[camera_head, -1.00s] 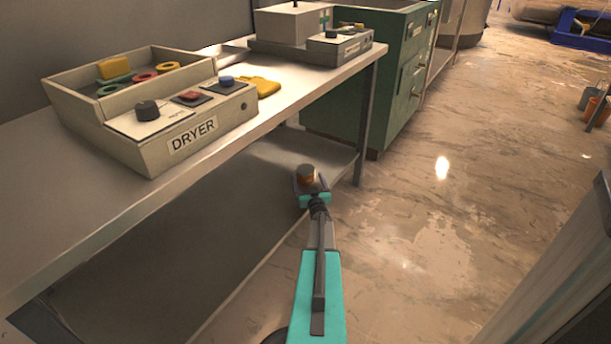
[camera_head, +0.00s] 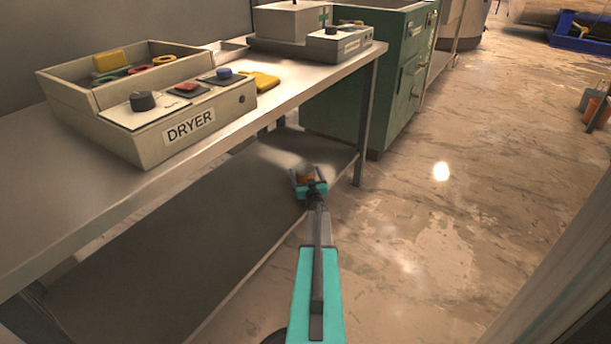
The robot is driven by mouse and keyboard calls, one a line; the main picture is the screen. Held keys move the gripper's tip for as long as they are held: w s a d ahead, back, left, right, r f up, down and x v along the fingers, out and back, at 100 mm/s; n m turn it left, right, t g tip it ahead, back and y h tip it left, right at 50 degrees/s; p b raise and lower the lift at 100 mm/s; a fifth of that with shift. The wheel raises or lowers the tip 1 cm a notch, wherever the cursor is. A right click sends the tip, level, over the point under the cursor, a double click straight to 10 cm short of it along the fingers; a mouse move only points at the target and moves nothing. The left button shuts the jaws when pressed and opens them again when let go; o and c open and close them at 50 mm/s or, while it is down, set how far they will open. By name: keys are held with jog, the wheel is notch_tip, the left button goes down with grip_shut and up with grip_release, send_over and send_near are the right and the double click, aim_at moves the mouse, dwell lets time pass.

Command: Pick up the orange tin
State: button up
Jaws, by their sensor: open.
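The orange tin (camera_head: 305,174) is small and stands on the lower shelf of the bench, near its right end. My gripper (camera_head: 307,178) is at the tin, with its open jaws reaching toward it or around it. The wrist hides part of the tin, and I cannot tell whether the fingers touch it. My teal and grey arm stretches up to it from the bottom of the picture.
The lower shelf (camera_head: 190,245) is otherwise bare. The bench top (camera_head: 60,195) above carries the dryer box (camera_head: 165,150), a yellow cloth (camera_head: 263,81) and another device (camera_head: 340,44). A bench leg (camera_head: 367,125) stands right of the gripper. A green cabinet (camera_head: 385,85) is behind.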

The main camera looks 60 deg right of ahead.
aim_at(305, 167)
dwell(0.3)
jog(key=c, duration=1.2)
jog(key=shift+r+p, duration=0.45)
jog(key=shift+r, duration=0.2)
notch_tip(305, 167, up, 3)
jog(key=shift+f+p, duration=0.1)
jog(key=shift+p, duration=0.85)
jog(key=shift+s+a+r+p, duration=0.15)
jog(key=shift+s+a+p, duration=0.55)
jog(key=shift+s, duration=1.95)
jog(key=shift+s+a+r+p, duration=0.2)
jog(key=shift+s+p, duration=0.95)
jog(key=shift+s, duration=1.5)
jog(key=shift+s+a+r+p, duration=0.1)
jog(key=shift+s+a+p, duration=0.65)
jog(key=shift+s, duration=1.9)
jog(key=shift+d, duration=0.25)
